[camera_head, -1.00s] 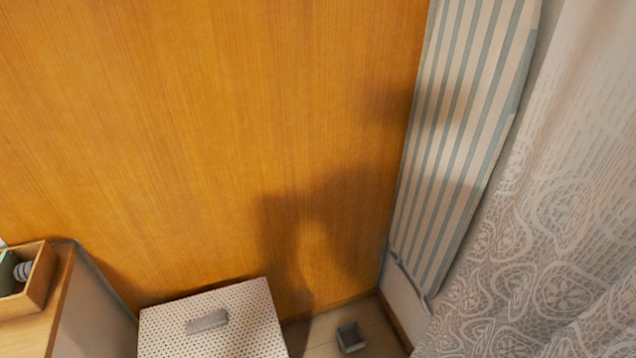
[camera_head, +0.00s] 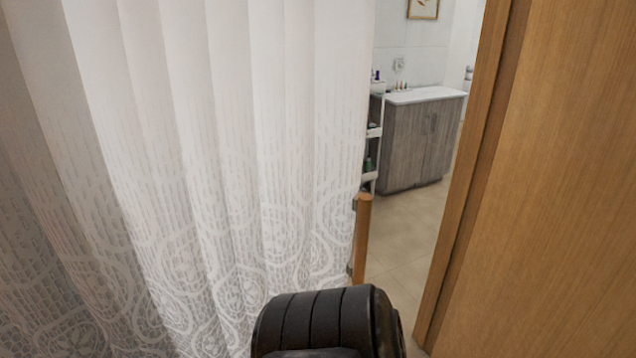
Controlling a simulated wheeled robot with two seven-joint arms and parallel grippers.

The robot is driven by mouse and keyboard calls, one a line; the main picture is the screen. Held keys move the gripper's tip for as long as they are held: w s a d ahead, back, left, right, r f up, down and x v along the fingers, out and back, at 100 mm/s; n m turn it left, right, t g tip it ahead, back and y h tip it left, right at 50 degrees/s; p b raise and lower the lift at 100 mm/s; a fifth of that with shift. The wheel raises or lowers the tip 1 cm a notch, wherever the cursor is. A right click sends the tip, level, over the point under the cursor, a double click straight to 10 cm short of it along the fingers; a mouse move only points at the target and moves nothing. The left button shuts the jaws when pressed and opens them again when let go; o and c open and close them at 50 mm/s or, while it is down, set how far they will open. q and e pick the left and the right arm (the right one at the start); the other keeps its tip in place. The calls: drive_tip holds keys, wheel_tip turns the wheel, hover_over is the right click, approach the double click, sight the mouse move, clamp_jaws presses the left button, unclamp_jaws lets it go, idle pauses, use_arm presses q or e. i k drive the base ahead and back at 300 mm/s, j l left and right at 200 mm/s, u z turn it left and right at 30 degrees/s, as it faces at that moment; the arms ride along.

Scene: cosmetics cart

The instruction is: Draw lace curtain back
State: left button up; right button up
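The white lace curtain (camera_head: 215,160) hangs in vertical folds over the left and middle of the head view. Its lower part has a round lace pattern. Its right edge hangs beside an open gap into a tiled room. The top and the bottom of the curtain are out of frame. Neither of my grippers is in view.
Through the gap stands a grey wood vanity (camera_head: 415,143) with a white top, next to a narrow white shelf rack (camera_head: 373,132). A short wooden post (camera_head: 361,240) stands at the curtain's edge. A wooden panel (camera_head: 555,190) fills the right. Beige floor (camera_head: 400,235) between is clear.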

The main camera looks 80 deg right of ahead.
sight(344, 29)
drive_tip(key=z, duration=2.8)
